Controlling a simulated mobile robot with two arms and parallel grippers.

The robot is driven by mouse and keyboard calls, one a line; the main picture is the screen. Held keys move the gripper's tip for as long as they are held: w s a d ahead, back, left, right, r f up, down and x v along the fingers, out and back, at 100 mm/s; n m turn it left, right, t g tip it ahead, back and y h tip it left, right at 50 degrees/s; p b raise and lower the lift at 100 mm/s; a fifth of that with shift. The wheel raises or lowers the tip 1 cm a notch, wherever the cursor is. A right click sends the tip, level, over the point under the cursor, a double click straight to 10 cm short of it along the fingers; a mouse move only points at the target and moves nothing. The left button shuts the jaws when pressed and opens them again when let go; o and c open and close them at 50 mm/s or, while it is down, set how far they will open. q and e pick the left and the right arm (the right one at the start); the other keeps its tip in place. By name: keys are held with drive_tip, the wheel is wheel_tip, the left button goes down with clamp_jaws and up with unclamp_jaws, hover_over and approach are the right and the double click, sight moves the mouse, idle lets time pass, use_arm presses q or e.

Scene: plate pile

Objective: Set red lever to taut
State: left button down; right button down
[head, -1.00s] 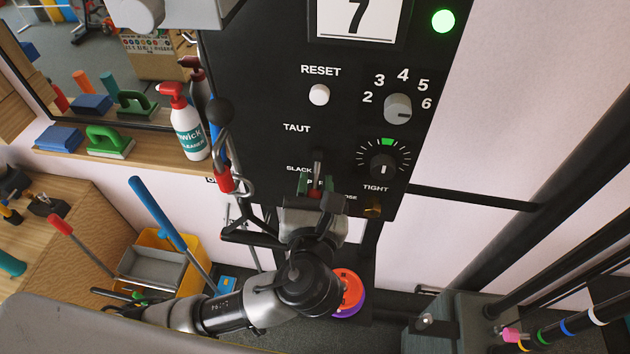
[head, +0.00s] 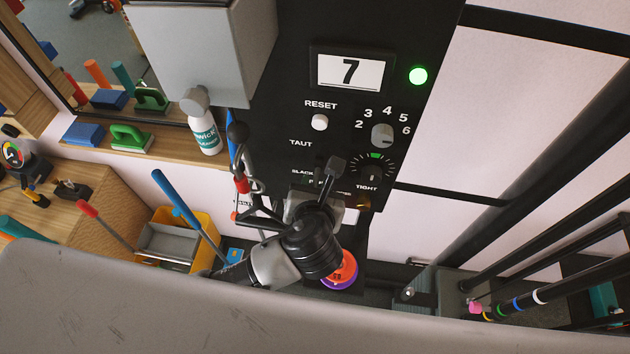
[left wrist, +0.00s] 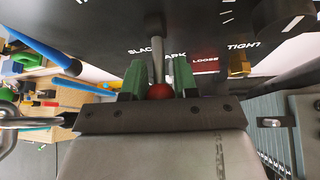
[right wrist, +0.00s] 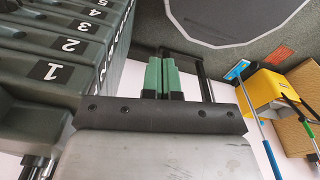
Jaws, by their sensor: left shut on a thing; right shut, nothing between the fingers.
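The red lever shows in the left wrist view as a grey metal shaft with a red ball knob (left wrist: 160,91). My left gripper (left wrist: 158,82) is shut on it, with one green finger on each side of the knob. The shaft runs to the black panel near the SLACK and PARK labels. In the head view my left gripper (head: 312,205) is in front of the lower panel and hides the lever's knob. The TAUT label (head: 300,143) is higher on the panel, above SLACK. My right gripper (right wrist: 161,78) is shut and empty, beside numbered dark green slots.
On the panel (head: 290,80) are a counter reading 7, a green light, a white RESET button (head: 319,122) and two knobs. A grey box (head: 205,45) juts out at the upper left. A hanging hook and cable (head: 240,160) are close left of my left gripper.

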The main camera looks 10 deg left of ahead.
use_arm(q)
drive_tip(key=shift+r+g, duration=0.25)
drive_tip(key=shift+g, duration=0.25)
drive_tip(key=c, duration=1)
unclamp_jaws()
drive_tip(key=b+v, duration=0.1)
drive_tip(key=v, duration=1)
drive_tip(key=shift+w, duration=0.1)
